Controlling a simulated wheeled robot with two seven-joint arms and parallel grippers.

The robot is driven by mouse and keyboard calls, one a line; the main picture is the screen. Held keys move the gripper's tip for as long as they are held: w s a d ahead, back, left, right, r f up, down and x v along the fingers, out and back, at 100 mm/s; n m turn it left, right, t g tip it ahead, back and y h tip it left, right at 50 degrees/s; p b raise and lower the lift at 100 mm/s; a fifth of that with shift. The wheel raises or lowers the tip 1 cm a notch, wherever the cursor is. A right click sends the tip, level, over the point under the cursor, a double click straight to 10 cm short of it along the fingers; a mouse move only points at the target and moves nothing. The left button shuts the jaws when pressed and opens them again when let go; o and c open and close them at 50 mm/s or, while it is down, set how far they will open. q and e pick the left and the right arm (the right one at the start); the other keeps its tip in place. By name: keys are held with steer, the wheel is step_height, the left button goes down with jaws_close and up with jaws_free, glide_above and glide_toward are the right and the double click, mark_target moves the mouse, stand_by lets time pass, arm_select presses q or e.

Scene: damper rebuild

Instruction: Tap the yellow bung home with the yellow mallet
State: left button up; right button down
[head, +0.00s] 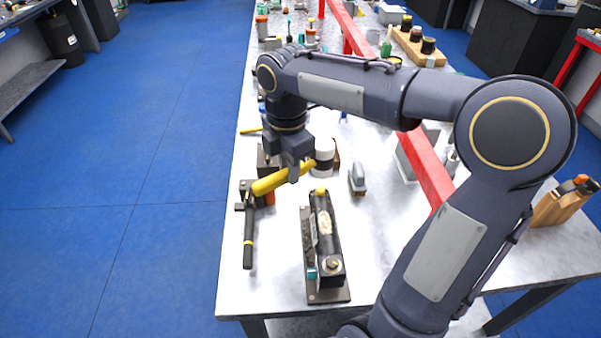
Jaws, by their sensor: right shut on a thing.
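My right gripper (294,173) points down over the left part of the bench and is shut on the yellow mallet (270,183). A thick yellow length of the mallet shows, slanting down to the left from the jaws; the jaws hide part of it. The yellow bung (320,192) is a small yellow piece at the far end of the dark damper body (326,235), which lies on a plate near the bench's front edge. The mallet is up and left of the bung, apart from it in the picture. How deep the bung sits is too small to tell. My left gripper is not in view.
A red rail (425,165) runs along the bench at right. Bare bench lies right of the damper.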

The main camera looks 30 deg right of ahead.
step_height(320, 180, down, 6)
steer(key=b, duration=0.4)
step_height(320, 180, up, 6)
steer(key=p, duration=0.6)
steer(key=shift+r+p, duration=0.25)
steer(key=shift+p, duration=0.1)
steer(key=shift+f, duration=0.1)
step_height(320, 180, down, 7)
steer(key=b, duration=0.5)
step_height(320, 180, up, 7)
steer(key=p, duration=0.6)
steer(key=shift+f, duration=0.1)
